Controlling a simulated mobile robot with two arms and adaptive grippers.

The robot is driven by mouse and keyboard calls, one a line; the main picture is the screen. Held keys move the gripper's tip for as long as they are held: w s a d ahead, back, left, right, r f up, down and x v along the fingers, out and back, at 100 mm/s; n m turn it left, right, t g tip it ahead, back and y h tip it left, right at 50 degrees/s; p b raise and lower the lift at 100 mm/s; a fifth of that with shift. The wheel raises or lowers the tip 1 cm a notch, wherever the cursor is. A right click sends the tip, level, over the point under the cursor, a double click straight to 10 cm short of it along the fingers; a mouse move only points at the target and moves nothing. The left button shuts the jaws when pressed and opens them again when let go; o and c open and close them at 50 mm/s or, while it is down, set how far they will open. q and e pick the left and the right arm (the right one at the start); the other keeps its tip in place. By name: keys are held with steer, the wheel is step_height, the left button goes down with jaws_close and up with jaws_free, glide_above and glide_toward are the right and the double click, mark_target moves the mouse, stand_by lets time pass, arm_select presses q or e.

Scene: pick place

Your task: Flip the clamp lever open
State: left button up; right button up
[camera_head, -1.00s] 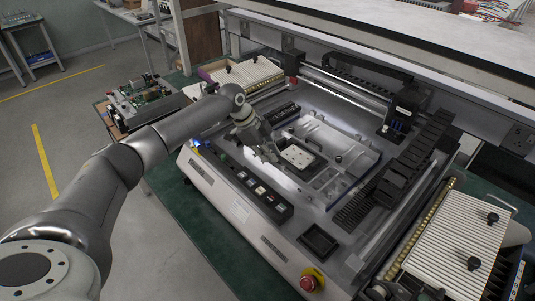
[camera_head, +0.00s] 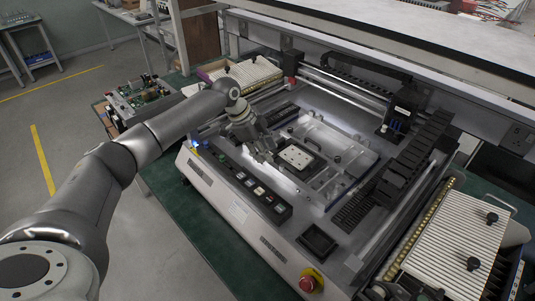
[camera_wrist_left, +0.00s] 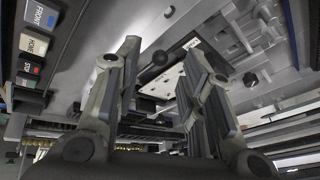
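My left gripper (camera_head: 262,155) is over the front middle of the machine, beside the white plate with dark holes (camera_head: 297,156). In the left wrist view my left gripper (camera_wrist_left: 162,52) has its two fingers apart, with nothing held between them. The lever's arm is not clear, being partly hidden by the fingers. Another dark knob (camera_wrist_left: 250,79) is to the right. My right gripper is not in view.
A row of buttons (camera_head: 259,190) runs along the machine's front, and it also shows in the left wrist view (camera_wrist_left: 34,44). A red stop button (camera_head: 308,283) is at the front corner. A gantry rail (camera_head: 345,88) crosses behind. A ribbed white tray (camera_head: 455,240) stands at the right.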

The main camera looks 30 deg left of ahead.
arm_select(q)
steer(key=v, duration=0.9)
steer(key=shift+r, duration=0.15)
steer(key=shift+s, duration=0.1)
